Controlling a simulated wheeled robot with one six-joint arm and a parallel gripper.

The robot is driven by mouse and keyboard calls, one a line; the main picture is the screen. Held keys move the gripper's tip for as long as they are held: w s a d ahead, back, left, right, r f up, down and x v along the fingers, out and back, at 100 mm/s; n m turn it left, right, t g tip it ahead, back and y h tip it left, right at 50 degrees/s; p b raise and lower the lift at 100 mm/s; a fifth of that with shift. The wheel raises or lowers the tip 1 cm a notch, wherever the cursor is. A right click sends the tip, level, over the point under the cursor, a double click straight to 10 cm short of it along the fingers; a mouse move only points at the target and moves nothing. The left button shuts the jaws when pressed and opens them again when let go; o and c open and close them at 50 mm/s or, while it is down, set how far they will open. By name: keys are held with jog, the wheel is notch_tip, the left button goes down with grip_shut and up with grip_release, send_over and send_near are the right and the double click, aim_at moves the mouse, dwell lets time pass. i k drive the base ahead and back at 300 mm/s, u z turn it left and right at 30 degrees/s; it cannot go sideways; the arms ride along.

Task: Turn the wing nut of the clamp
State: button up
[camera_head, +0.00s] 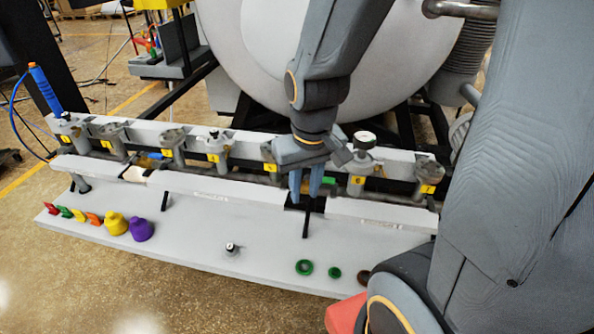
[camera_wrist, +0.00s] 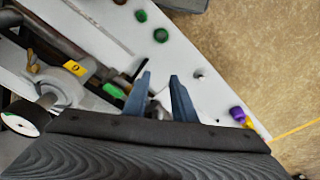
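My gripper (camera_head: 305,192) points down over the dark slot (camera_head: 318,206) in the pale ledge, in front of the pipe row. Its two blue fingers are apart, and the gap between them also shows in the wrist view (camera_wrist: 161,77). I see no thing held between the tips. A green part (camera_head: 328,181) lies just right of the fingers in the head view; it also shows left of them in the wrist view (camera_wrist: 113,90). The clamp and its wing nut cannot be made out clearly; my fingers and hand hide part of this spot.
Fittings with yellow number tags line the pipe, including a gauge (camera_head: 364,141). On the pale board (camera_head: 190,225) are a yellow knob (camera_head: 116,223), a purple knob (camera_head: 141,229), a small fitting (camera_head: 232,248) and green rings (camera_head: 304,267). The large furnace drum (camera_head: 250,60) stands behind.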

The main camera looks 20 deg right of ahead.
aim_at(376, 168)
jog(key=z, duration=2.5)
jog(key=k, duration=1.3)
jog(key=u, duration=0.8)
